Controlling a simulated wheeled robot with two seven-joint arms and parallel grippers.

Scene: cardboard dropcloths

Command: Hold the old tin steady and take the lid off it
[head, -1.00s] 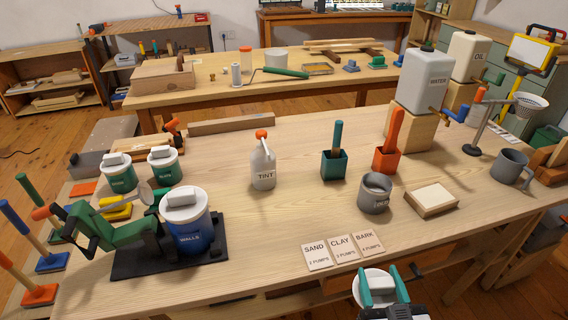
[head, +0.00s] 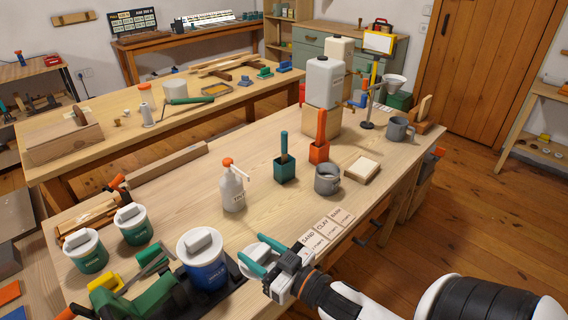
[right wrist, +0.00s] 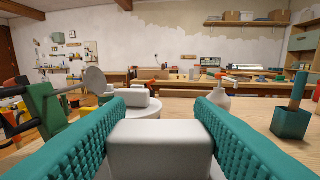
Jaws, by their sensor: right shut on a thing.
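A blue tin (head: 205,268) marked WALLS stands upright on a black base, with a white lid (head: 188,256) and block handle on it. The frames do not make clear which tin is the old one. My right gripper (head: 258,257), with teal fingers, is shut on a grey block handle (right wrist: 160,145) of a white round lid (head: 252,251), just right of the blue tin at the table's front edge. Whether a tin hangs under this lid is hidden. My left gripper is not in view.
A green device (head: 155,300) stands left of the blue tin. Two green lidded tins (head: 88,258) are behind it. A TINT bottle (head: 233,193), a grey mug (head: 327,182) and label cards (head: 325,232) stand around. The table is clear between the bottle and the cards.

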